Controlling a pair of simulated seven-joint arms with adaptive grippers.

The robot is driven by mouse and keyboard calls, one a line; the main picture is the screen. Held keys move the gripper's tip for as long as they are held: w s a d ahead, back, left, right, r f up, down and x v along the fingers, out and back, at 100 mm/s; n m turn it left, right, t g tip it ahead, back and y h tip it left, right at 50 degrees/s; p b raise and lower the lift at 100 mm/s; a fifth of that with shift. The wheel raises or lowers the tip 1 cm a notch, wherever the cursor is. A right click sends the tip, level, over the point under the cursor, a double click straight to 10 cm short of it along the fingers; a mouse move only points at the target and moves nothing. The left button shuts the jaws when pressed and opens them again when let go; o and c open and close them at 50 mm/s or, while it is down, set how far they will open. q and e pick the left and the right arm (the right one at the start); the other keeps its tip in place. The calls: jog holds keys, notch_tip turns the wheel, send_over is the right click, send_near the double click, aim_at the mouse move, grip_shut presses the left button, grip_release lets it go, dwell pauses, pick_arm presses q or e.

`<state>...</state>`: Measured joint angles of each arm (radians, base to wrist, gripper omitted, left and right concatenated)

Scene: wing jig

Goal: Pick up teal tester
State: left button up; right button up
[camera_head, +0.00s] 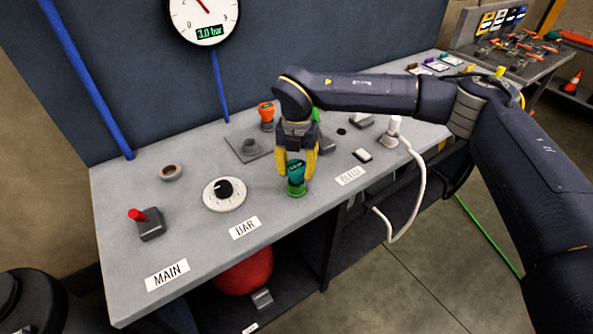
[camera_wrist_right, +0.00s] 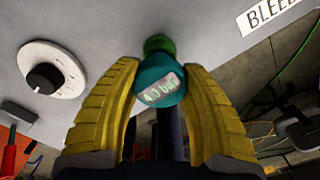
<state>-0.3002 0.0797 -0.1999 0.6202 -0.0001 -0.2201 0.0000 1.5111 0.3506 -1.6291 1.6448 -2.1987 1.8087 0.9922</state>
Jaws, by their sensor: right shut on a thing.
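The teal tester (camera_head: 296,172) is a small upright device with a display on its head and a green lower end, near the front edge of the bench. My right gripper (camera_head: 297,174) points down with its yellow fingers on either side of the tester, shut on it. In the right wrist view the tester (camera_wrist_right: 160,84) sits between the yellow fingertips (camera_wrist_right: 160,85), its display reading about 4.1 bar. I cannot tell whether its green end touches the bench. My left gripper is in neither view.
A BAR dial (camera_head: 225,194) and a red-handled MAIN switch (camera_head: 150,224) are left of the gripper. An orange-topped tester (camera_head: 266,115) stands behind, near a grey plate (camera_head: 247,144). A white cable (camera_head: 416,195) hangs over the front edge at right. A gauge (camera_head: 203,20) reads 3.0 bar.

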notch_tip(320, 180, up, 23)
jog(key=shift+f, duration=0.1)
dwell(1.1)
jog(key=shift+f, duration=0.1)
